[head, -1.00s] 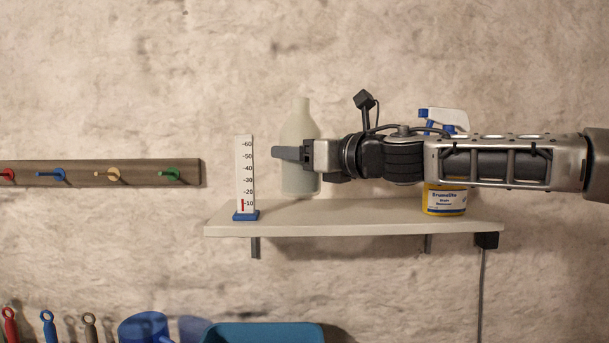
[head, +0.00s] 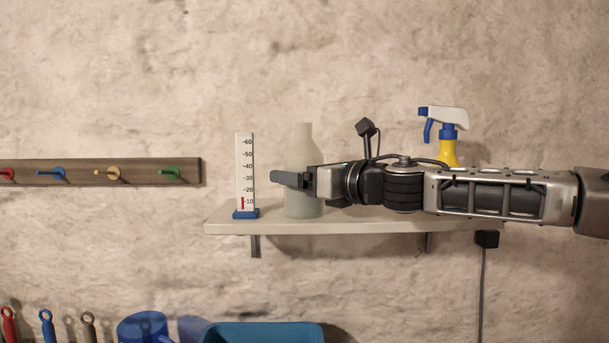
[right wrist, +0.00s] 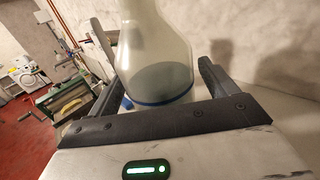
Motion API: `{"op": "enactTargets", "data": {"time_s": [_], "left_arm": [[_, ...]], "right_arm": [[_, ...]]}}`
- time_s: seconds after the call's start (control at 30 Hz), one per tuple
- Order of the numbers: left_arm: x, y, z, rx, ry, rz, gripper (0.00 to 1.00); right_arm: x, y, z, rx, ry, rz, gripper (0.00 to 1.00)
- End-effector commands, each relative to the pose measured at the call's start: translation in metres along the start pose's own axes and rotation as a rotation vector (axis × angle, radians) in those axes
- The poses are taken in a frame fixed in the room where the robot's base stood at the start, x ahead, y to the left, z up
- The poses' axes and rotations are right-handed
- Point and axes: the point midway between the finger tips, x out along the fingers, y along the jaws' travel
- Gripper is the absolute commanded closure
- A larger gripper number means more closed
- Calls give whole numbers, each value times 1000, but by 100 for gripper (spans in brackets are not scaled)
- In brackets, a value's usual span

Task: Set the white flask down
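The white flask (head: 304,145), a pale bottle with a narrow neck, is upright over the left part of the wall shelf (head: 340,229). Its base appears at the level of the shelf top; I cannot tell for sure whether it touches. My right gripper (head: 291,180) reaches in from the right, with its fingers around the flask's body, and hides part of it. My left gripper is not in view.
A thermometer (head: 244,170) on a blue base stands just left of the flask. A yellow spray bottle (head: 447,152) is behind my right forearm. A hook rail (head: 135,172) is at left.

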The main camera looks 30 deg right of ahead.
Motion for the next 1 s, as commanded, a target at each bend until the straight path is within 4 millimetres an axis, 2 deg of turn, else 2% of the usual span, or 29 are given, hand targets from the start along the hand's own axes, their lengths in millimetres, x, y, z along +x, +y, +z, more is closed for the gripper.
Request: {"op": "enactTargets", "data": {"time_s": [0.27, 1.0], "left_arm": [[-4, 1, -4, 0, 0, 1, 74], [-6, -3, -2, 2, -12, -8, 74]], "right_arm": [[0, 0, 6, 0, 0, 0, 15], [-62, 1, 5, -1, -6, 1, 15]]}}
